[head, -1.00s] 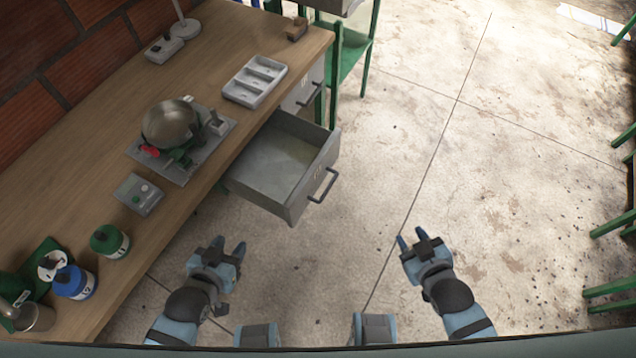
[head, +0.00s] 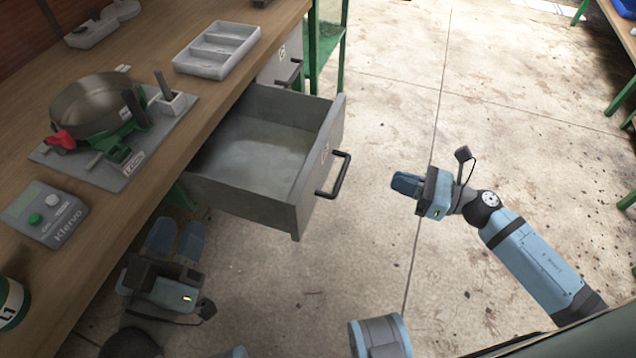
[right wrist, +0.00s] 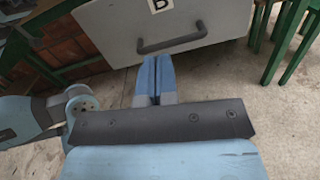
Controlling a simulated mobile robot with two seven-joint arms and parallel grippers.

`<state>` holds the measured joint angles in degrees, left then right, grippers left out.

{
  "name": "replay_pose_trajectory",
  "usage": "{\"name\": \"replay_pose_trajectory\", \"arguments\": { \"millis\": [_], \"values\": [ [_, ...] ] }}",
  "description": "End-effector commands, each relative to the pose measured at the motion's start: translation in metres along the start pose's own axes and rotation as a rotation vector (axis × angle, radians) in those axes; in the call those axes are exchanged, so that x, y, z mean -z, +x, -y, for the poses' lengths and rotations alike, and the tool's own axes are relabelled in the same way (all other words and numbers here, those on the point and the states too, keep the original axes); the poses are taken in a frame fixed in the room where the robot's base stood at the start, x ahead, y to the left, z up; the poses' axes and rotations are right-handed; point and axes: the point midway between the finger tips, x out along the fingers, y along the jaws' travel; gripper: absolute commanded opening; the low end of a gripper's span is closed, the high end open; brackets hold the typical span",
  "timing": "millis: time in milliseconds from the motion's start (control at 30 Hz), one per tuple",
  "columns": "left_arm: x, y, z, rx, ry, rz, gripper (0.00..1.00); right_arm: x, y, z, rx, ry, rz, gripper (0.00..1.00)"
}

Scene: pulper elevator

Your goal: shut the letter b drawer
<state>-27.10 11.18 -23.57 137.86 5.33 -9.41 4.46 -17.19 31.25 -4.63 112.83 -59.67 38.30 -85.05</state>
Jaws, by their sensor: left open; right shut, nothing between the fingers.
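The letter b drawer (head: 270,160) is a grey metal drawer pulled out from under the workbench, empty inside, with a black bar handle (head: 334,175) on its front. In the right wrist view the drawer front (right wrist: 190,22) shows a "B" label above the handle (right wrist: 172,42). My right gripper (head: 396,186) is shut and empty, to the right of the handle and apart from it; its fingertips (right wrist: 156,62) point toward the drawer front just below the handle. My left gripper (head: 176,224) is open and empty, below and left of the drawer, near the bench edge.
The wooden workbench (head: 190,110) carries a metal pan on a scale-like plate (head: 120,170), a grey tray (head: 218,48) and a button box (head: 45,212). Another closed drawer (head: 288,55) sits beyond.

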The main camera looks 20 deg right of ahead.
Motion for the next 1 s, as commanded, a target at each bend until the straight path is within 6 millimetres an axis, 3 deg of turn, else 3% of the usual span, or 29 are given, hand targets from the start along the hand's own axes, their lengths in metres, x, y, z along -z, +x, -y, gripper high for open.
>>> {"name": "replay_pose_trajectory", "arguments": {
  "millis": [33, 267, 700, 1000],
  "values": [
    [-0.005, -0.002, 0.0, -0.006, -0.003, -0.014, 0.43, 0.011, -0.001, 0.002, -0.017, -0.049, -0.015, 0.0],
    [0.0, -0.002, -0.003, -0.016, -0.009, -0.035, 0.43, 0.011, 0.008, 0.003, -0.042, -0.119, -0.035, 0.0],
    [-0.005, -0.001, -0.003, -0.02, -0.013, -0.023, 0.43, 0.014, 0.097, 0.0, -0.04, -0.115, -0.031, 0.0],
    [-0.011, -0.001, -0.002, -0.02, -0.015, -0.003, 0.43, 0.016, 0.134, -0.002, -0.038, -0.112, -0.033, 0.0]
  ]
}}
